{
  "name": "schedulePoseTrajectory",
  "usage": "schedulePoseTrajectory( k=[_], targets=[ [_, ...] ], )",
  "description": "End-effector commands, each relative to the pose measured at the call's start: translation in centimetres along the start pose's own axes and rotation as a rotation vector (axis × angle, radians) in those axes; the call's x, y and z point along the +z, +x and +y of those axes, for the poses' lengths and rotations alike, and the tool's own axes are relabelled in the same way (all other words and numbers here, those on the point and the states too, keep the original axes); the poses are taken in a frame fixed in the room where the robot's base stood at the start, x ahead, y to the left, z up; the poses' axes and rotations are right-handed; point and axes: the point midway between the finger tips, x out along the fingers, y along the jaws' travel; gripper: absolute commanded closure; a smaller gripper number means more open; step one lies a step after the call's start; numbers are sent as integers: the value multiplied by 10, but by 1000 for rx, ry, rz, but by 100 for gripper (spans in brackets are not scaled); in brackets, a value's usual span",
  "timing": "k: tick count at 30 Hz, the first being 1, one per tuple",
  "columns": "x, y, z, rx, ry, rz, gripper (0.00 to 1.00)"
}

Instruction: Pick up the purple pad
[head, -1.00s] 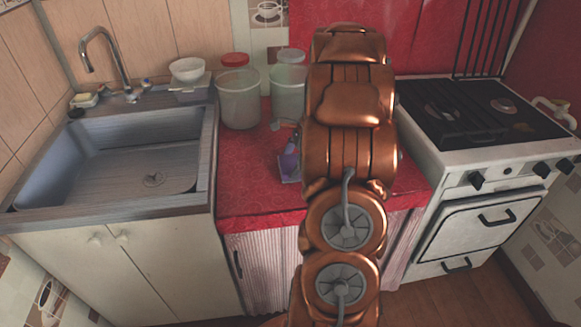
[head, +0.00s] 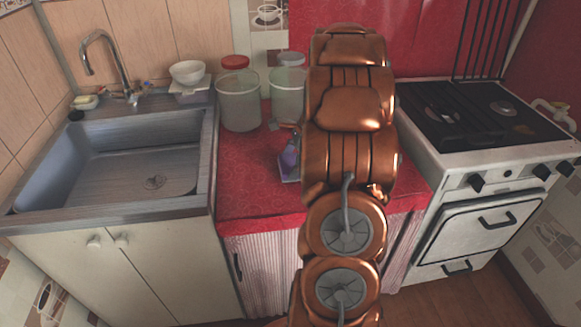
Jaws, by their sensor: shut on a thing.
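A purple item (head: 289,157) shows on the red counter, just left of my arm. It looks like an upright purple shape with a flat, paler purple piece (head: 289,180) at its foot. My arm covers its right side, so I cannot tell its full outline or which part is the pad.
A red oilcloth counter (head: 250,190) lies between a grey sink (head: 130,165) and a white stove (head: 485,150). The counter's front left is clear.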

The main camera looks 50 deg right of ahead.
Motion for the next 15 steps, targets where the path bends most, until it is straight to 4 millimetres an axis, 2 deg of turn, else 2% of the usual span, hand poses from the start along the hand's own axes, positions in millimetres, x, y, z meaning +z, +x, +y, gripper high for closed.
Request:
schedulePoseTrajectory(
  k=[6,15],
  targets=[
    [8,-20,0,-1,-1,0,27],
    [9,-23,23,1,2,0,27]
  ],
)
